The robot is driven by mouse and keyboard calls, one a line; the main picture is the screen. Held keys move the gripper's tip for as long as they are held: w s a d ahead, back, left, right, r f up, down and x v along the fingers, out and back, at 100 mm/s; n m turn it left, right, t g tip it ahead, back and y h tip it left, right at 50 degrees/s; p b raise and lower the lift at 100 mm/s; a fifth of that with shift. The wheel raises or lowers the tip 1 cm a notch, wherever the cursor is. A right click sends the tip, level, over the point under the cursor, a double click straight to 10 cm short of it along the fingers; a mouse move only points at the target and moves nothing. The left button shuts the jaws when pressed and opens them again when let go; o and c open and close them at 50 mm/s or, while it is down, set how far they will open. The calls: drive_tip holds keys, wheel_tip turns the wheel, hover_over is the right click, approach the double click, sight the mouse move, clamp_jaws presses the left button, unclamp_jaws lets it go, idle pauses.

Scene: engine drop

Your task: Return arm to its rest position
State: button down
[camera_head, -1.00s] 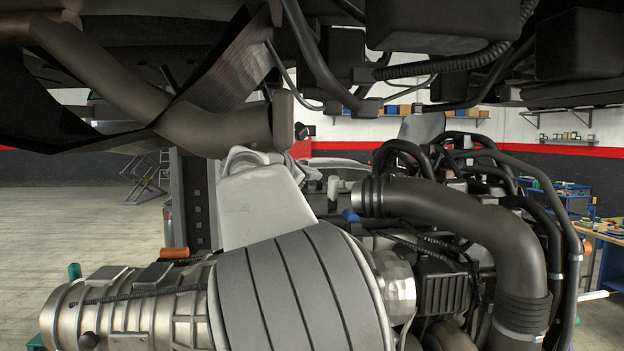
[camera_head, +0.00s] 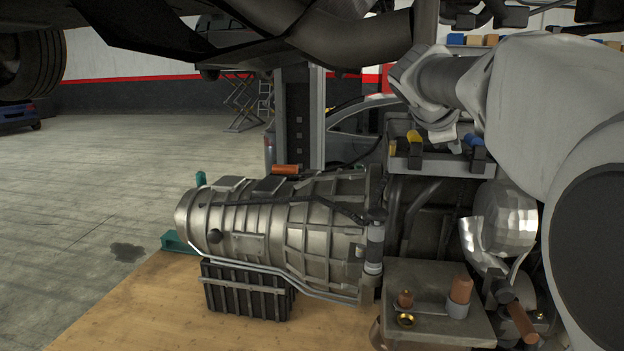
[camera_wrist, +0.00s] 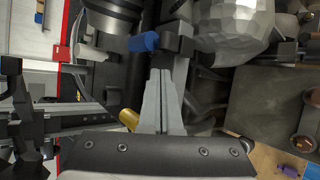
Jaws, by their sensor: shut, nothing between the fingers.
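My gripper (camera_wrist: 164,95) shows in the wrist view with its two grey fingers together and nothing between them. The fingers point over the engine, and a blue-capped part (camera_wrist: 145,42) lies near their tips. A yellow cap (camera_wrist: 129,118) shows to their left. I cannot tell whether the fingers touch anything. In the head view my white arm (camera_head: 550,95) fills the upper right and reaches left over the engine. I cannot make out the fingers there. The engine's ribbed metal gearbox housing (camera_head: 280,220) lies below and left of my arm.
The housing rests above a wooden surface (camera_head: 120,310) with a black ribbed block (camera_head: 245,290) under it. A metal plate (camera_head: 435,275) and a faceted silver part (camera_head: 505,218) stand close to my arm. Dark car underbody parts (camera_head: 340,35) hang overhead. Floor at left (camera_head: 100,190) is clear.

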drive_tip(key=s+a+f+m+g+y+b, duration=0.1)
drive_tip(key=s+a+f+m, duration=0.3)
drive_tip(key=s+f, duration=0.5)
drive_tip(key=s+a+f+m+g+y+b, duration=0.1)
drive_tip(key=s+a+f+m+y, duration=0.3)
drive_tip(key=s+f, duration=0.5)
drive_tip(key=s+a+f+m+y+b, duration=0.3)
drive_tip(key=s+a+f+m, duration=0.2)
drive_tip(key=s+f, duration=0.4)
drive_tip(key=s, duration=0.3)
drive_tip(key=shift+s+a+f+m+g, duration=0.2)
drive_tip(key=shift+s+a+m+g, duration=0.1)
drive_tip(key=shift+a+g, duration=0.1)
